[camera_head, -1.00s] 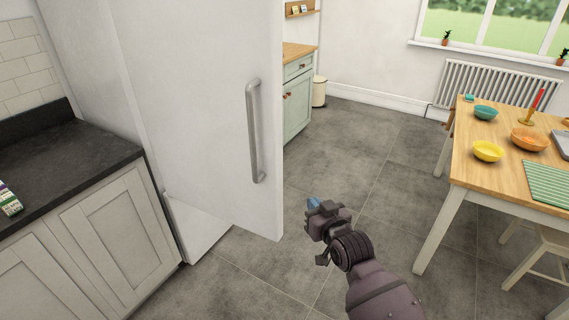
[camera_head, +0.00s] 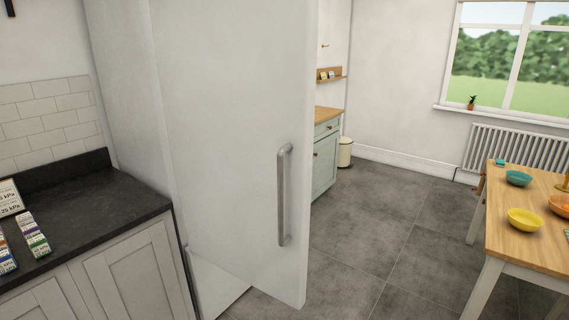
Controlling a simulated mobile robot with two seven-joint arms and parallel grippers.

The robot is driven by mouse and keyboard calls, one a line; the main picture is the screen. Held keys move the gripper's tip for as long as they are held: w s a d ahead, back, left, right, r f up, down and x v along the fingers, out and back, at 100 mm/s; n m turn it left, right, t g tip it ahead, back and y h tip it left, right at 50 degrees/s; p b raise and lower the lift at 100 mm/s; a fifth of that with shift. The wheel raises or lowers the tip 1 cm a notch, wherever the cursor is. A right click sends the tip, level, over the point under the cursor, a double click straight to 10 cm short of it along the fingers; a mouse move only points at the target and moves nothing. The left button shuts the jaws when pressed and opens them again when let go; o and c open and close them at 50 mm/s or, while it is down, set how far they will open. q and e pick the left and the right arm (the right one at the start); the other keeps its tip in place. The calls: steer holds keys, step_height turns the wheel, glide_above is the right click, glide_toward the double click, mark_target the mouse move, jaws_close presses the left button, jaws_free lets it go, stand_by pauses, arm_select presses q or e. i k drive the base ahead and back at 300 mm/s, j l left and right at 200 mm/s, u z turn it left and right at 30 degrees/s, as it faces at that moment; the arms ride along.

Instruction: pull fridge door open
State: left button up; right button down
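The white fridge door (camera_head: 235,130) fills the middle of the head view. It stands ajar, its handle edge swung out from the white fridge body (camera_head: 128,90), and a white lower part (camera_head: 212,278) shows beneath it. A grey vertical bar handle (camera_head: 281,195) is on the door near its right edge, with nothing touching it. Neither of my grippers is in the picture. The inside of the fridge is hidden behind the door.
A dark worktop (camera_head: 85,217) over pale cupboards stands left, with small boxes (camera_head: 33,235) on it. A wooden table (camera_head: 520,240) with bowls is at right. Grey floor (camera_head: 375,215) lies open between door and table. A green cabinet (camera_head: 325,160) stands behind the door.

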mark_target(237, 78)
steer(key=i+l+u, duration=0.1)
steer(key=u, duration=0.25)
steer(key=i+l+u, duration=0.1)
steer(key=u, duration=0.25)
steer(key=i+l+u, duration=0.1)
steer(key=u, duration=0.25)
steer(key=i+l+u, duration=0.2)
steer(key=l, duration=0.2)
steer(key=l+u, duration=0.2)
steer(key=l, duration=0.25)
steer(key=i+l, duration=0.1)
steer(key=l, duration=0.2)
steer(key=i+l, duration=0.1)
steer(key=l, duration=0.25)
steer(key=i+l, duration=0.1)
steer(key=l, duration=0.2)
steer(key=u, duration=0.05)
